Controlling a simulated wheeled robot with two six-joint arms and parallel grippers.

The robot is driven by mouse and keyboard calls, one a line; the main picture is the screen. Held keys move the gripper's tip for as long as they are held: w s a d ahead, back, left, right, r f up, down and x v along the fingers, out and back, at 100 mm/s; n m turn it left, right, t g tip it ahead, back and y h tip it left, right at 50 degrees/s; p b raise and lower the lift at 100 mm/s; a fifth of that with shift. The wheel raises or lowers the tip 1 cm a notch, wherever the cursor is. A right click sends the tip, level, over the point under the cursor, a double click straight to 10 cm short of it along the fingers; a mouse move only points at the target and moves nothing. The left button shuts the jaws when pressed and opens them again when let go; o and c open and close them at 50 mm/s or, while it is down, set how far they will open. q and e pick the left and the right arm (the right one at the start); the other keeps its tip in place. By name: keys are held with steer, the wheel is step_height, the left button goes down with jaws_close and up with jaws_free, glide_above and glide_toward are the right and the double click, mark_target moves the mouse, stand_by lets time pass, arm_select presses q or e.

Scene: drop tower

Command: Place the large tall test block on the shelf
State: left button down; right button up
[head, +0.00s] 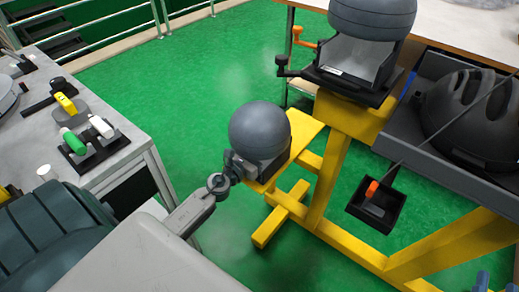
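A dark grey round-topped block (260,130) stands upright on a low yellow platform (304,129) of the stand. A larger, taller round-topped grey block (370,18) sits in a black holder higher on the yellow stand, cut off by the top edge. I cannot tell for sure which is the large tall test block. I cannot identify the shelf with certainty.
A yellow frame (330,175) fills the right, with a small black tray (376,206) and a dark helmet-like shape (470,115) in a grey tray. A grey bench (110,105) with tools stands left. Green floor (215,75) is open between. A wooden-topped table (450,30) is behind.

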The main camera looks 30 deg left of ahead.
arm_select(q)
steer(key=shift+r, duration=0.1)
arm_select(e)
steer(key=shift+r, duration=0.1)
arm_select(q)
steer(key=c, duration=1.5)
jaws_free()
arm_select(e)
steer(key=shift+r, duration=0.25)
arm_select(q)
steer(key=shift+o, duration=0.2)
